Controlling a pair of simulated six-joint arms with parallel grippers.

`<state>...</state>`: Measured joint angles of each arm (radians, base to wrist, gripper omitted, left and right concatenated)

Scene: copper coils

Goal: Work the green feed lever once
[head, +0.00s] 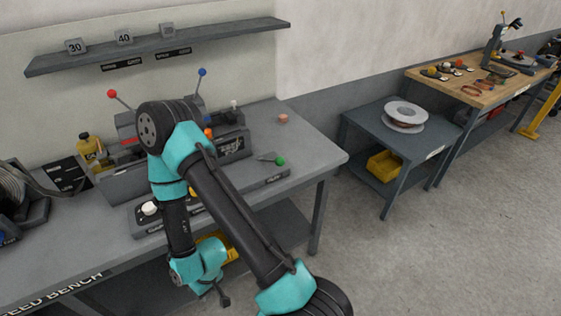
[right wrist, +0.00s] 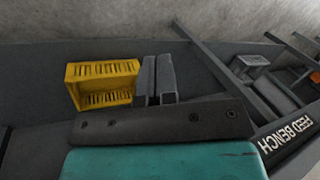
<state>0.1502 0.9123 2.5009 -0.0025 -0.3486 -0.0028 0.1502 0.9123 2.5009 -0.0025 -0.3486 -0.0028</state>
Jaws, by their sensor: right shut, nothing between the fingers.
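The green feed lever (head: 280,160) has a round green knob on a short arm at the right end of a grey strip on the feed bench. My right gripper (head: 224,300) hangs low at the bench's front side, well below and left of the green knob. In the right wrist view its two grey fingers (right wrist: 157,80) are together with nothing between them. The green knob does not show in that view. My right arm crosses in front of the bench machine and hides part of it. My left gripper is in neither view.
The feed bench (head: 315,150) also carries red (head: 111,93), blue (head: 202,72) and white (head: 149,208) knobs. A yellow crate (right wrist: 105,85) lies beyond my right fingers. A side table (head: 360,122) with a reel (head: 404,112) stands right, with open floor before it.

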